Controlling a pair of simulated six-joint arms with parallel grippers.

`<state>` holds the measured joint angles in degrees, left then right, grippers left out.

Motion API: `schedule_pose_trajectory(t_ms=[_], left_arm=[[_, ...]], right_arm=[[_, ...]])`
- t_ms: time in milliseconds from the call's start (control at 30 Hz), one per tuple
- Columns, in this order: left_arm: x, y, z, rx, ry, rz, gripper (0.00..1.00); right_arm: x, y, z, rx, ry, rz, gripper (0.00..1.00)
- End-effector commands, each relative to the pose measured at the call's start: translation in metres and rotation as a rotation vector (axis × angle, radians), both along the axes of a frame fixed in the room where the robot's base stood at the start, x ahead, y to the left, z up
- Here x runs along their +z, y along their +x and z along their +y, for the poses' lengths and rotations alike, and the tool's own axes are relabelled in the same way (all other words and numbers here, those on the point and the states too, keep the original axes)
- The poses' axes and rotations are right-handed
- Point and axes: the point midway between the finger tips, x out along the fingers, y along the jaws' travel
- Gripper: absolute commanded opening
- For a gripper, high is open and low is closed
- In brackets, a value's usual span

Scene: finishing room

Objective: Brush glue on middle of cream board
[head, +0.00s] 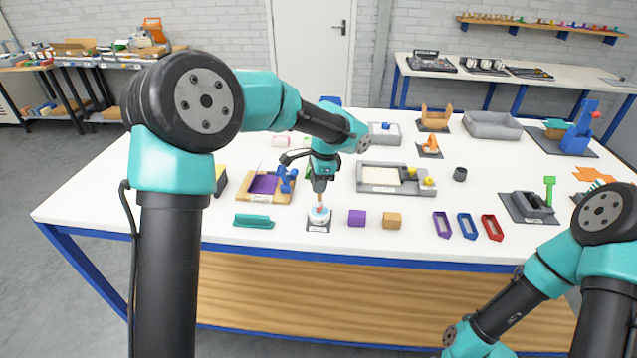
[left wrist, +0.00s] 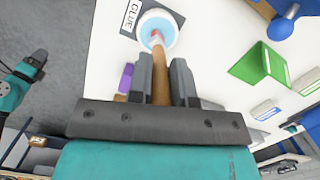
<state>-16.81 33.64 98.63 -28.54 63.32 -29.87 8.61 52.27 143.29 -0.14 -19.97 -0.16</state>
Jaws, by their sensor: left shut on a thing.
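My left gripper (head: 320,188) is shut on the wooden handle of a brush, which also shows in the left wrist view (left wrist: 160,80). The brush points down, and its reddish tip is at the white glue pot (head: 319,219), over the pale blue inside of the pot (left wrist: 157,30). Whether the bristles touch the glue is too small to tell. A "GLUE" label lies beside the pot. The cream board (head: 379,175) lies flat in a grey fixture (head: 364,187), behind and to the right of the pot. My right arm is at the lower right; its gripper is out of frame.
A purple block (head: 357,218) and a tan block (head: 392,221) stand right of the pot. A teal piece (head: 254,221) lies to its left. Yellow knobs (head: 428,182) stand at the fixture's right end. A wooden board with a purple panel (head: 263,184) lies behind left.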

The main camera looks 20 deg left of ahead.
Motion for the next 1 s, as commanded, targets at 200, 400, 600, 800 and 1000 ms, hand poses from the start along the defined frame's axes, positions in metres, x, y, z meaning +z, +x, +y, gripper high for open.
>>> schedule_pose_trajectory(t_ms=[200,400,600,800,1000], left_arm=[[-0.002,-0.001,0.000,0.000,0.000,0.005,0.00],[-0.003,-0.001,0.000,0.000,0.000,0.005,0.00],[-0.002,-0.001,0.000,0.000,0.000,0.006,0.00],[0.010,0.000,0.000,0.000,0.000,0.003,0.00],[0.022,0.000,0.000,-0.001,0.000,0.002,0.00]], right_arm=[[0.000,0.000,0.000,0.000,0.000,0.000,0.55],[0.000,0.000,0.000,0.000,0.000,0.000,0.55],[0.000,0.000,0.000,0.000,0.000,0.000,0.55],[0.000,0.000,0.000,0.000,0.000,0.000,0.55],[0.000,0.000,0.000,0.000,0.000,0.000,0.55]])
